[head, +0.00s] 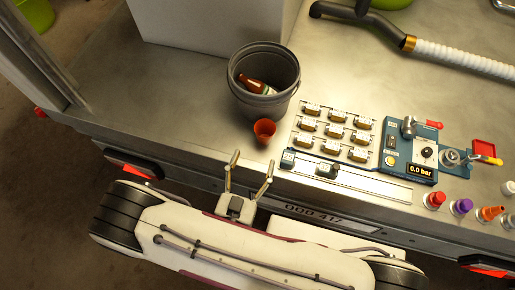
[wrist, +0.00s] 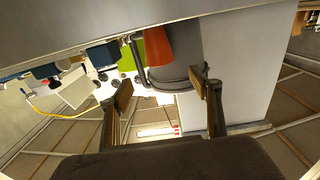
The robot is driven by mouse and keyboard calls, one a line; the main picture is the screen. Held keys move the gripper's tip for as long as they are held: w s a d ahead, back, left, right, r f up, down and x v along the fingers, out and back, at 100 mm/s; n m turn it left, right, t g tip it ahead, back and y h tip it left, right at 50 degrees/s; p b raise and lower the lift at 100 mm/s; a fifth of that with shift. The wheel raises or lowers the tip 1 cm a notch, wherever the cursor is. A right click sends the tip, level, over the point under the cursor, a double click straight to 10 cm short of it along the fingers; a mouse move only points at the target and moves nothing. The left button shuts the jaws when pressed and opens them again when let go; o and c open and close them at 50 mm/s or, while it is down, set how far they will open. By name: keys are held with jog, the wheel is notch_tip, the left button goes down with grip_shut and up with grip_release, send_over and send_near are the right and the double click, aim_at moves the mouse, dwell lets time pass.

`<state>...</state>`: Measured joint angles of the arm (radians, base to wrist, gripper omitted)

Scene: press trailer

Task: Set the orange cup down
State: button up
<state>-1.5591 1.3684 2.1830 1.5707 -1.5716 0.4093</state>
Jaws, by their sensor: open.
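In the wrist view the cup (wrist: 158,46) shows beyond the fingertips, overlapping the bucket. My gripper (head: 252,158) is open and empty, just in front of the cup, near the worktop's front edge. Its two fingers are wide apart in the wrist view (wrist: 165,90), with nothing between them. A gap shows between the fingertips and the cup.
The grey bucket (head: 262,103) holds a brown bottle (head: 253,84). A panel of small blocks (head: 333,133) lies right of the cup, then a blue gauge unit (head: 410,160) and colored knobs (head: 461,206). The worktop (head: 185,105) left of the bucket is clear.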

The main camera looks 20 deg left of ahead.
aim_at(263, 138)
jog(key=w+r, duration=0.1)
jog(key=w+g, duration=0.1)
jog(key=w, duration=0.1)
jog(key=w+d+r+g, duration=0.1)
jog(key=w, duration=0.1)
jog(key=shift+w+r+m, duration=0.2)
jog(key=shift+r+m, duration=0.1)
jog(key=shift+m, duration=0.1)
jog(key=shift+s+a+f+g, duration=0.1)
jog(key=shift+f+g, duration=0.2)
jog(key=shift+g, duration=0.1)
jog(key=shift+s+a+f+n+g, duration=0.15)
jog(key=shift+s+f+n+g, duration=0.15)
jog(key=shift+f+n, duration=0.3)
jog(key=shift+w+f, duration=0.1)
jog(key=shift+w, duration=0.05)
jog(key=shift+x, duration=1.2)
